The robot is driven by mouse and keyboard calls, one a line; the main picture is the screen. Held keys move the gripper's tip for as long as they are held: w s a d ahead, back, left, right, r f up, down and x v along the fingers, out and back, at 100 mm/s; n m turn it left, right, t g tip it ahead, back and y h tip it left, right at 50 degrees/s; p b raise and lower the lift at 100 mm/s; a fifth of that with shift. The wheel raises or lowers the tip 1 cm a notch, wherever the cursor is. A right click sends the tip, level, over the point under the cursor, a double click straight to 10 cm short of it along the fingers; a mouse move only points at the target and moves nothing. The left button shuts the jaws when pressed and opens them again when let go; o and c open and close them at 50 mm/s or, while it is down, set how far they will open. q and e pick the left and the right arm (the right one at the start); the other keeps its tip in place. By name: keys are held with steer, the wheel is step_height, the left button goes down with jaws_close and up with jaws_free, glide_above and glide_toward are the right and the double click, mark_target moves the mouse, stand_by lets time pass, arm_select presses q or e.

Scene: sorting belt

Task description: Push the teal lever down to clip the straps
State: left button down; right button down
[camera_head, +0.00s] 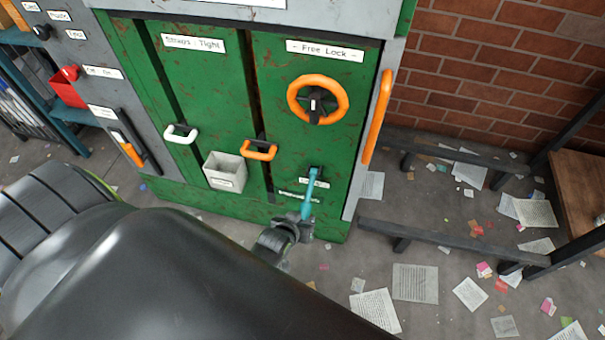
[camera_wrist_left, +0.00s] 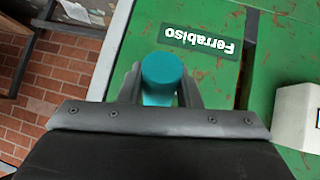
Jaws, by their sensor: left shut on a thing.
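The teal lever (camera_head: 311,190) is mounted low on the right green door of the machine, beneath the orange wheel. Its upper end sits at a dark pivot and its free end points downward, close to the door. My left gripper (camera_head: 300,222) is at the lever's lower end. In the left wrist view the lever's round teal end (camera_wrist_left: 162,75) sits between the two fingers of the left gripper (camera_wrist_left: 161,92), which is shut on it. No straps show clearly. My right gripper is not in view.
An orange wheel (camera_head: 318,99) labelled "Free Lock" is above the lever. An orange handle (camera_head: 260,150), a white handle (camera_head: 181,134) and a pale box (camera_head: 225,171) stick out from the doors to the left. A dark bench frame (camera_head: 455,233) stands right; papers litter the floor.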

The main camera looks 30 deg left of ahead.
arm_select(q)
steer(key=shift+s+f, duration=0.1)
steer(key=c, duration=1.1)
jaws_free()
steer(key=shift+o, duration=0.2)
steer(key=shift+s+r+p, duration=0.2)
steer(key=shift+r+p, duration=0.25)
steer(key=shift+p, duration=0.2)
steer(key=p+v, duration=1.4)
steer(key=v, duration=0.2)
steer(key=shift+s, duration=0.15)
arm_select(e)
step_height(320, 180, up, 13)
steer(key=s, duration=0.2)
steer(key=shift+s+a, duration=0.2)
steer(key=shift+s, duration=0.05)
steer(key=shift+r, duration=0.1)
